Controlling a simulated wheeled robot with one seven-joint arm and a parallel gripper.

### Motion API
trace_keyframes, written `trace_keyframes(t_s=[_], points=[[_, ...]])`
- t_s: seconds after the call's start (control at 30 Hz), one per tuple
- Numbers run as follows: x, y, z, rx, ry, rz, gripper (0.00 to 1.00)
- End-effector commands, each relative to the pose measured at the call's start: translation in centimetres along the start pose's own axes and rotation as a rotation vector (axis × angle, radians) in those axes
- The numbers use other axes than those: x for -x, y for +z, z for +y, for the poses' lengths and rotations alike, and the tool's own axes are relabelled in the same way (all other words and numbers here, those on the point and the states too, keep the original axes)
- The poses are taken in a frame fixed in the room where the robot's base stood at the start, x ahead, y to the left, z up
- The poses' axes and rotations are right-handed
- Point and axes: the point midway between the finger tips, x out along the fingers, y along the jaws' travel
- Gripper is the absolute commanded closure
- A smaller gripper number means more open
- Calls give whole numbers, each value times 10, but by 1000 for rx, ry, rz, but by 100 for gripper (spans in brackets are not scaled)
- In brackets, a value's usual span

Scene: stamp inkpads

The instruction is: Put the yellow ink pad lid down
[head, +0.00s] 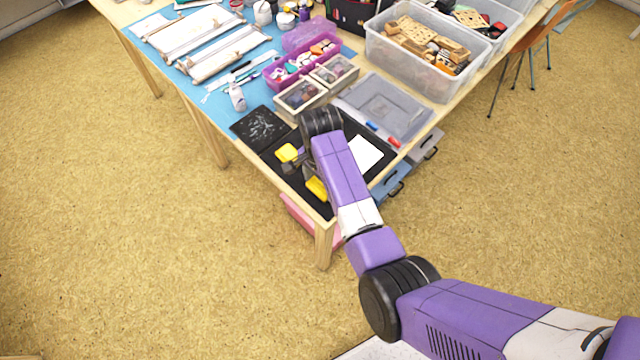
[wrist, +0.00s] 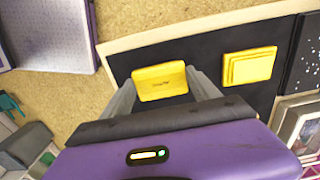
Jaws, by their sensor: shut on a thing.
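My gripper (wrist: 163,88) is shut on a yellow ink pad lid (wrist: 160,80), which sits between its two grey fingers in the wrist view. The lid also shows in the head view (head: 317,188), over the black mat near the table's front corner. I cannot tell whether it touches the mat. The yellow ink pad (wrist: 250,66) lies on the mat to the right of the lid in the wrist view, apart from it. It also shows in the head view (head: 287,153), left of my gripper. My arm partly hides the mat.
The black mat (wrist: 205,50) has bare room around the ink pad. A speckled black board (head: 260,128) lies beyond the pad. A white sheet (head: 366,152) lies right of my arm. Small boxes (head: 300,95) and a clear lidded tub (head: 385,105) stand behind. The wooden table edge is close.

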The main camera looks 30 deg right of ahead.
Motion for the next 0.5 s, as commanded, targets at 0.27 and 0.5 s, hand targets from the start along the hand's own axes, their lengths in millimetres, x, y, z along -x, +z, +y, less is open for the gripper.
trace_keyframes(t_s=[0.27, 0.5], points=[[-12, 0, 0, -1, -1, 1, 68], [-16, 0, 0, -1, -1, 0, 68]])
